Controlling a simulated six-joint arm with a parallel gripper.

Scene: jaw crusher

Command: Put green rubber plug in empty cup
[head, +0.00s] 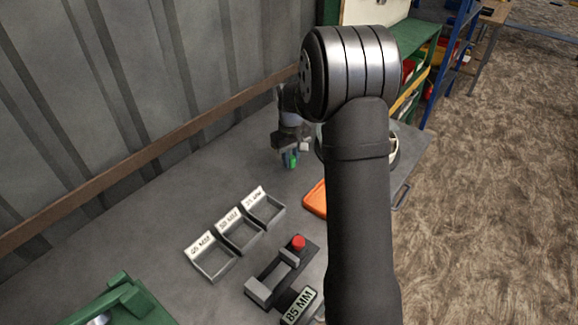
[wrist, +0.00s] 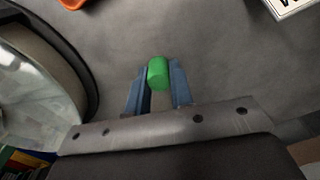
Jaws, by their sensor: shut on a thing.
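The green rubber plug (wrist: 158,72) is a small bright green cylinder between the two blue fingers of my gripper (wrist: 158,85) in the wrist view. My gripper (head: 290,160) is shut on it, pointing down over the back of the grey table in the head view, where the plug (head: 294,161) shows as a small green spot. The exact height above the table is hard to tell. I cannot make out an empty cup for certain in either view; my arm hides part of the table.
Three grey open bins (head: 238,233) with labels stand on the table, in front of my gripper. Nearer are a device with a red button (head: 298,242) and an "85 MM" sign (head: 299,305). An orange tray (head: 315,199) and a round dark-rimmed container (wrist: 88,60) are near the gripper.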

